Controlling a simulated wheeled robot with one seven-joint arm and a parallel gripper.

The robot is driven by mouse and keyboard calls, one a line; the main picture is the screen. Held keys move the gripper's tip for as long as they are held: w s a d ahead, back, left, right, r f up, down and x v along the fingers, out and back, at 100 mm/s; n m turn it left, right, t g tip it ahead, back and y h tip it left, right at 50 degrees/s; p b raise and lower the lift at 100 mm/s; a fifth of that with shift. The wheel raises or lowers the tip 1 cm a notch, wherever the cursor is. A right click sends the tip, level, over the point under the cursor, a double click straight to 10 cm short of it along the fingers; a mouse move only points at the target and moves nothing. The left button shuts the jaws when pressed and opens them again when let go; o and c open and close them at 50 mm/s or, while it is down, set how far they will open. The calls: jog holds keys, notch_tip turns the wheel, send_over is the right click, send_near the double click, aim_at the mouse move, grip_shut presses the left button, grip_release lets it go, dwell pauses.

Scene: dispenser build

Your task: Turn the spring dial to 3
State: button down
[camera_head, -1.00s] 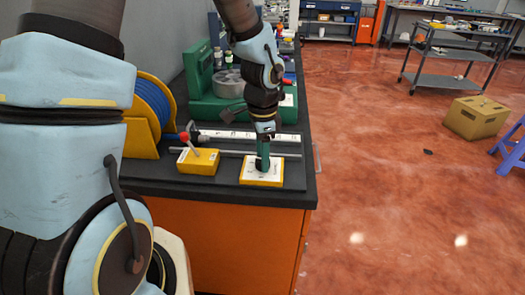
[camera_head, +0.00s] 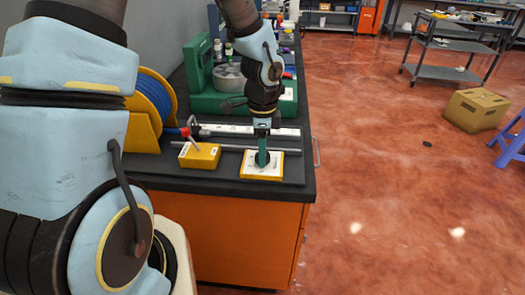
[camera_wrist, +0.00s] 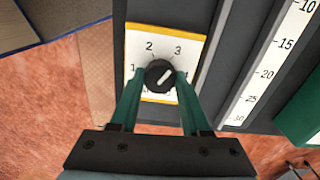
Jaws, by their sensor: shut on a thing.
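The spring dial is a round black knob (camera_wrist: 159,76) with a white pointer mark, set on a white plate with a yellow border (camera_wrist: 135,38), with numbers around it. The mark slants to the upper right, roughly toward the 3 (camera_wrist: 178,51). The 2 is at the upper left, the 1 at the left, and the 4 is partly hidden by a finger. My gripper (camera_wrist: 158,79) has its green fingers shut on the knob, one on each side. In the head view my gripper (camera_head: 262,163) points down onto the yellow-edged dial plate (camera_head: 247,174).
A yellow box with a red-tipped lever (camera_head: 200,156) stands just left of the dial. A metal rod (camera_head: 228,147) and a white scale strip (camera_head: 235,131) lie behind it. A blue spool (camera_head: 152,100) and a green machine (camera_head: 203,104) stand farther back. The bench edge is close in front.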

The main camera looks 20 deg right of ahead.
jog(key=shift+c, duration=1.9)
grip_release()
notch_tip(320, 180, up, 11)
jog(key=shift+f, duration=0.1)
jog(key=w+a+n+t, duration=0.1)
jog(key=a+n, duration=2)
jog(key=a, duration=0.4)
jog(key=shift+w+a+f+t, duration=0.15)
jog(key=shift+t, duration=0.15)
